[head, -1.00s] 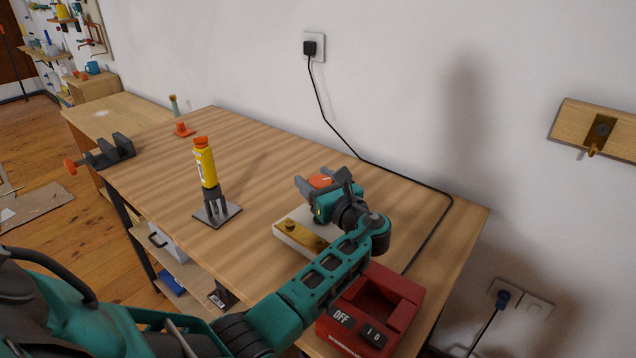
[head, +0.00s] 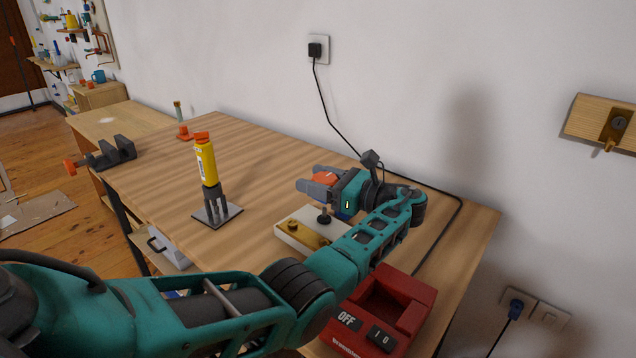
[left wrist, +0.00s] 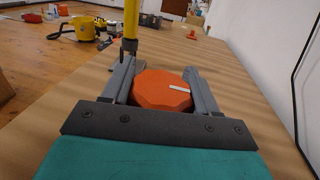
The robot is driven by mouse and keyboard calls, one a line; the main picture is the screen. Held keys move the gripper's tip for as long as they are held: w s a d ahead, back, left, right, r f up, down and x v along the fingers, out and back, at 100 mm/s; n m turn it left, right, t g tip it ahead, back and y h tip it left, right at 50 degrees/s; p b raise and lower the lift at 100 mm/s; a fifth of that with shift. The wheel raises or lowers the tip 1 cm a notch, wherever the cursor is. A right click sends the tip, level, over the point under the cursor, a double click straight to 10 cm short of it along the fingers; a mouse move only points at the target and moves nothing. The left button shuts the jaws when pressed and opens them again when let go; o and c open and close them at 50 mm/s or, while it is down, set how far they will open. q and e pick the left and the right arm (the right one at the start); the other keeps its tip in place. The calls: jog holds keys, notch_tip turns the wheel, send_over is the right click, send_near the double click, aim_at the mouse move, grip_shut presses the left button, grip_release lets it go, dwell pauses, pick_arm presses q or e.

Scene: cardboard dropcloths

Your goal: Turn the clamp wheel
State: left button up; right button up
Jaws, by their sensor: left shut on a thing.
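The orange clamp wheel (head: 325,178) sits above a dark stem (head: 324,215) on a pale block (head: 288,232) with a brass plate, near the right side of the workbench. My left gripper (head: 318,184) is shut around the wheel, one finger on each side, pointing left. In the left wrist view the many-sided wheel (left wrist: 160,90) lies between the fingers (left wrist: 160,88), with a white mark toward its right side. My right gripper is in neither view.
A yellow bottle (head: 205,162) stands in a dark holder left of the gripper. A red OFF-switch box (head: 392,305) sits near my forearm. A black cable (head: 440,190) runs along the back. A dark vise (head: 112,152) is at far left.

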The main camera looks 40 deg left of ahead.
pick_arm(q)
jog(key=shift+s+f, duration=0.15)
jog(key=shift+f, duration=0.15)
jog(key=o, duration=1.1)
jog(key=shift+c, duration=0.2)
jog(key=shift+r, duration=0.15)
jog(key=w+d+b, duration=0.1)
jog(key=d+b, duration=0.3)
jog(key=d, duration=0.8)
jog(key=shift+w+d, duration=0.2)
jog(key=shift+d, duration=0.2)
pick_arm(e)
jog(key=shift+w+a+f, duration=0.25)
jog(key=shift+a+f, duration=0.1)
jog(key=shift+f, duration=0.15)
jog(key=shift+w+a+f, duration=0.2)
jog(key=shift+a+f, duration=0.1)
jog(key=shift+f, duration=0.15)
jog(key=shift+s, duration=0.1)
